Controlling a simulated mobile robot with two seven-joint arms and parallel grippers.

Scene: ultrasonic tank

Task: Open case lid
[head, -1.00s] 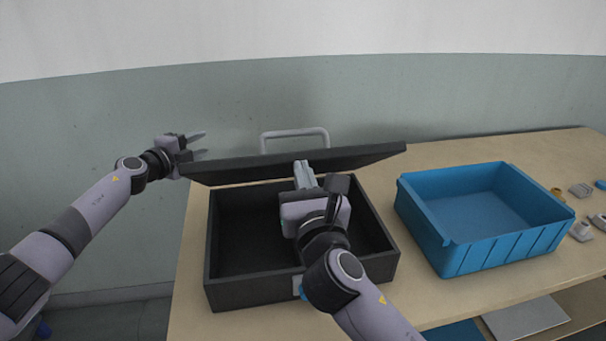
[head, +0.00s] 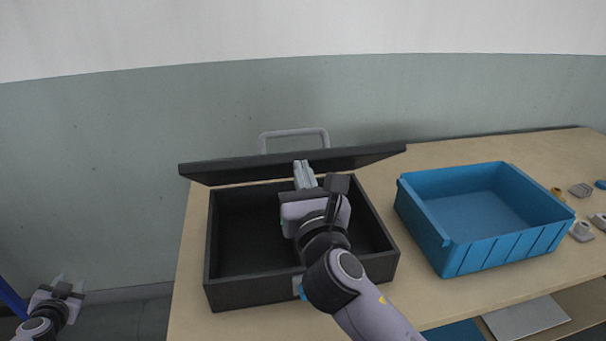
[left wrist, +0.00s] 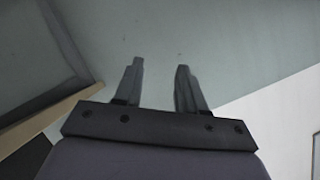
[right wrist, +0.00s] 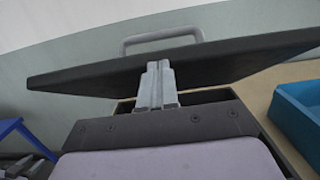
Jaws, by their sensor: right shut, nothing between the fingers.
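A grey handle (head: 293,133) shows behind the lid, also in the right wrist view (right wrist: 160,38). My right gripper (head: 304,168) is shut and empty, its fingertips at the lid's inner face; I cannot tell if they touch it. In the right wrist view its fingers (right wrist: 158,70) are together below the lid (right wrist: 215,62). My left gripper (head: 70,283) is open and empty, low at the left, away from the case.
A blue open bin (head: 500,245) stands on the table right of the case. The wooden table (head: 440,155) is clear behind the bin. The wall is close behind.

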